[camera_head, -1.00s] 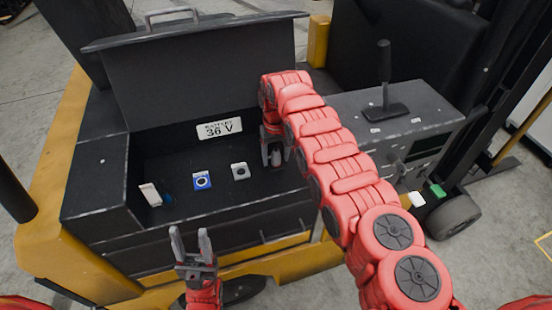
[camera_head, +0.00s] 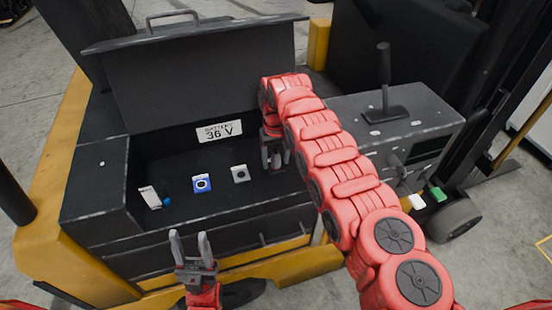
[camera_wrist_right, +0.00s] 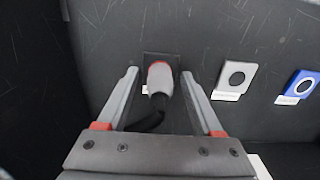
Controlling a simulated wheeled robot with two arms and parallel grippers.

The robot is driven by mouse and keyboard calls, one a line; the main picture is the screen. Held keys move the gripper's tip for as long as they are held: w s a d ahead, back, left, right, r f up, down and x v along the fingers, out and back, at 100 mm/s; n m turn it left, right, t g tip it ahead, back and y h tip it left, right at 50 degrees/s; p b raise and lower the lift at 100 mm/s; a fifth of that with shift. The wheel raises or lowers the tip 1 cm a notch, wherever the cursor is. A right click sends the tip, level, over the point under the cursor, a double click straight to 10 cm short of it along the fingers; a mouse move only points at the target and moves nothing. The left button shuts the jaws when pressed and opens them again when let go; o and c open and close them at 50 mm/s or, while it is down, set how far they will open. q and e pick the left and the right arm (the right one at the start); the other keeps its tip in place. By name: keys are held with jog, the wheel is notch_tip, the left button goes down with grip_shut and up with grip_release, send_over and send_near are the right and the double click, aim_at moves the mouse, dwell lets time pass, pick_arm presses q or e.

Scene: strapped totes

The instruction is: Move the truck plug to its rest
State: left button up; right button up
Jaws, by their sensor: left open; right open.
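A grey plug with a red ring (camera_wrist_right: 160,82), apparently the truck plug, sits at a dark square plate in the right wrist view, with a black cable hanging from it. My right gripper (camera_wrist_right: 158,92) is open, its fingers on either side of the plug with visible gaps. In the head view my right gripper (camera_head: 273,160) is inside the battery compartment, and the plug cannot be made out there. My left gripper (camera_head: 189,238) is open and empty in front of the compartment. I cannot tell which holder is the plug's rest.
A grey holder (camera_head: 240,173) and a blue holder (camera_head: 202,183) are on the compartment wall, left of my right gripper. A white piece (camera_head: 149,196) and blue knob (camera_head: 168,201) are further left. The raised lid (camera_head: 205,75) stands behind. A lever (camera_head: 384,80) rises at right.

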aim_at(276, 148)
dwell(0.3)
jog(key=shift+c, duration=0.3)
grip_shut()
dwell(0.5)
jog(key=shift+r, duration=0.2)
dwell(0.7)
jog(key=shift+w+r, duration=0.1)
jog(key=shift+r, duration=2.75)
